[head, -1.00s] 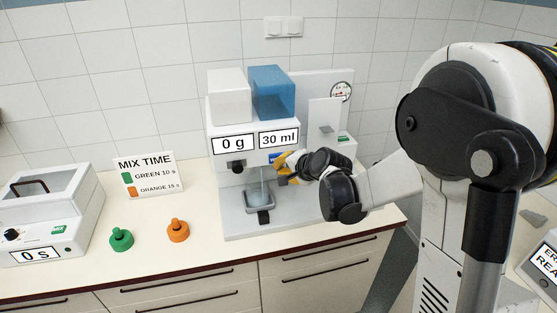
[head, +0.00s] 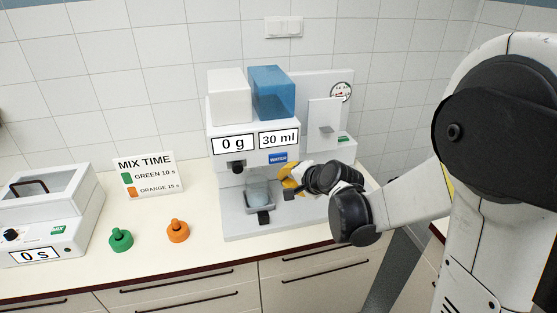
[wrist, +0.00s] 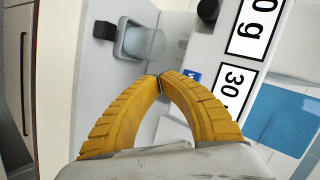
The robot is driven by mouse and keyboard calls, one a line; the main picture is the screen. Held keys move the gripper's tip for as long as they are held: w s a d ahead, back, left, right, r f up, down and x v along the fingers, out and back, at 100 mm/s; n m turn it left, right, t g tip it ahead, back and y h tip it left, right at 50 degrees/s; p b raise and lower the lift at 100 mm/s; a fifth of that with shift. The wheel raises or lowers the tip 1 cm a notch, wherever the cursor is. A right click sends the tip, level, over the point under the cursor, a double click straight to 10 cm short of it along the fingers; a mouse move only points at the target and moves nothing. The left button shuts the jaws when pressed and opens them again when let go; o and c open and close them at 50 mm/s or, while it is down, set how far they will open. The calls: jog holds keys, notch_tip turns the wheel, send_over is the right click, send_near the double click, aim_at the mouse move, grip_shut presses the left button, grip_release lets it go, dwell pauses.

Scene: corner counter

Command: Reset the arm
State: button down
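My gripper (head: 287,181) has yellow fingers and is in front of the dispenser machine (head: 226,212), just right of and below its blue WATER button (head: 277,158). In the wrist view the two yellow fingers (wrist: 160,82) meet at their tips with nothing seen held between them. A clear cup with pale blue content (head: 259,194) stands on the machine's small tray, left of the gripper. The cup also shows in the wrist view (wrist: 152,45), beyond the fingertips and apart from them. The displays read 0 g and 30 ml.
A green weight-shaped piece (head: 120,239) and an orange one (head: 178,231) stand on the counter left of the machine. Behind them is a MIX TIME sign (head: 148,175). A mixer box (head: 65,215) showing 0 s is at the far left. The counter's front strip is clear.

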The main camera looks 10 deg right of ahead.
dwell(0.5)
jog(key=s+f+n+g+h+b, duration=0.1)
jog(key=s+n+b, duration=0.3)
jog(key=s, duration=1)
jog(key=s+f+n+g+h+b, duration=0.2)
jog(key=s+n+b, duration=0.2)
jog(key=s, duration=0.9)
jog(key=n, duration=0.3)
jog(key=shift+s+f+g+b, duration=0.35)
jog(key=shift+f+g, duration=0.05)
dwell(0.4)
jog(key=w+r+n+t+y+p, duration=0.2)
jog(key=w+n+p, duration=0.5)
jog(key=w, duration=1.7)
jog(key=shift+a+r+t+p, duration=0.25)
jog(key=shift+r+t+p, duration=0.65)
jog(key=shift+p, duration=0.45)
jog(key=shift+r, duration=0.1)
